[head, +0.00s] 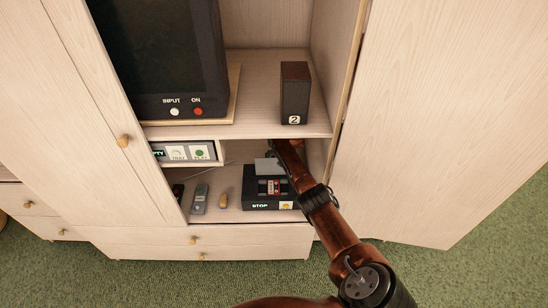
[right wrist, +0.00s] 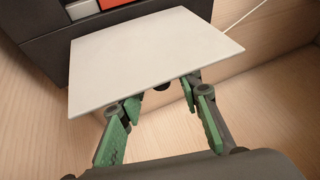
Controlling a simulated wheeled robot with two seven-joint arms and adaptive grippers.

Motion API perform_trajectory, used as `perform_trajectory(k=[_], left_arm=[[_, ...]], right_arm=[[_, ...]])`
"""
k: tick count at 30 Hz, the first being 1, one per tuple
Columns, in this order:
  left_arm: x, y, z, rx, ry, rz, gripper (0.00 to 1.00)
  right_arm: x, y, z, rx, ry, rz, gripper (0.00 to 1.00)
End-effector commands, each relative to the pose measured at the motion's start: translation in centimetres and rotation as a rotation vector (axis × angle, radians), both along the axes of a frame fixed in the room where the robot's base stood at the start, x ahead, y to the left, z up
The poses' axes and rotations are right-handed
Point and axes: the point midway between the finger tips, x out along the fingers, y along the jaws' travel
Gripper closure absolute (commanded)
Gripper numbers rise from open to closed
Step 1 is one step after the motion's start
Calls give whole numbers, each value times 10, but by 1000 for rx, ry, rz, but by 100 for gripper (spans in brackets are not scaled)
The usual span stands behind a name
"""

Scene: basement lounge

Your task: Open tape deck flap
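The tape deck (head: 258,196) is a black box on the lower cabinet shelf, with a lit STOP display and a yellow button at its front. A cassette with red on it (head: 270,187) shows in its top. The flap (head: 265,167) is a pale flat plate, raised at the back of the deck. In the right wrist view the flap (right wrist: 155,58) spans in front of my right gripper (right wrist: 160,103). Its fingers with green pads are spread, near the flap's edge; I cannot tell whether they touch it. In the head view the fingertips are hidden. My left gripper is out of view.
The middle shelf (head: 230,131) is close above my right arm, bearing a dark speaker marked 2 (head: 295,93) and a television (head: 160,60). A grey remote (head: 199,199) and a small tan object (head: 223,201) lie left of the deck. An open door (head: 440,120) stands right.

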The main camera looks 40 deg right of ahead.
Motion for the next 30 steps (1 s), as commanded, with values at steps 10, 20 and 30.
perform_trajectory(k=[10, 20, 30], left_arm=[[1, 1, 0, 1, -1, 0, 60], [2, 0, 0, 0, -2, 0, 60], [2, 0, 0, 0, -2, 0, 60]], right_arm=[[-3, 0, 3, 3, 1, 1, 68], [-21, 0, 32, 1, -1, -1, 68], [-39, -1, 60, 0, 1, -1, 68]])
